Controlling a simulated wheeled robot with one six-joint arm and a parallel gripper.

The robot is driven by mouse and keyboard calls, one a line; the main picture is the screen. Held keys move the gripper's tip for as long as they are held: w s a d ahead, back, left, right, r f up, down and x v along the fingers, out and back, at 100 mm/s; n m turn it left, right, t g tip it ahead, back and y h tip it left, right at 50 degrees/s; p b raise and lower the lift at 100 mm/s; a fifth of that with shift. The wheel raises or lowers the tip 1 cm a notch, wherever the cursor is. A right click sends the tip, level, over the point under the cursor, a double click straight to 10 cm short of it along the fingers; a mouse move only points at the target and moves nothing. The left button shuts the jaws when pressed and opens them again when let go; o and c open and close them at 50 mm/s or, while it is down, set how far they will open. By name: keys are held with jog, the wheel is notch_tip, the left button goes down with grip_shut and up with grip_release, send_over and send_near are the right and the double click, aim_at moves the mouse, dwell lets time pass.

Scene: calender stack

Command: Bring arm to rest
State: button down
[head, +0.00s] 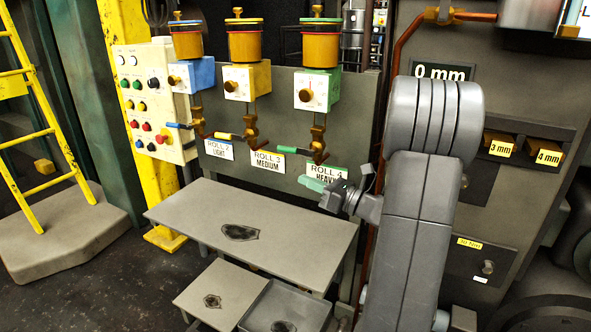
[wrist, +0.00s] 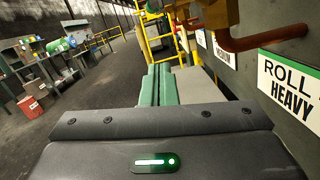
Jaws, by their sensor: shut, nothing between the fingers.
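My gripper (head: 318,185) shows in the head view with its green fingers shut and empty. It is raised in front of the grey panel, just below the ROLL 4 HEAVY label (head: 325,171). In the wrist view the two green fingers (wrist: 158,85) lie side by side, pointing away over the grey table. My arm stands upright at the right of the head view, bent over at the top, and hides part of the panel behind it.
A grey table (head: 300,222) stands below my gripper, with lower trays in front. Three lubricator cups, including the right one (head: 318,46), sit above levers on the panel. A control box (head: 150,95) and yellow ladder (head: 32,110) stand left. The wrist view shows a cluttered workbench (wrist: 50,65).

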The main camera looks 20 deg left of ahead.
jog(key=d, duration=0.1)
jog(key=d+f, duration=0.1)
jog(key=d, duration=0.3)
jog(key=shift+s+d+f+p, duration=0.1)
jog(key=shift+s+f+p, duration=0.1)
jog(key=shift+s+p, duration=0.15)
jog(key=w+a+r, duration=0.2)
jog(key=a+r, duration=0.4)
jog(key=a, duration=0.3)
jog(key=shift+a+r, duration=0.25)
jog(key=shift+a, duration=0.15)
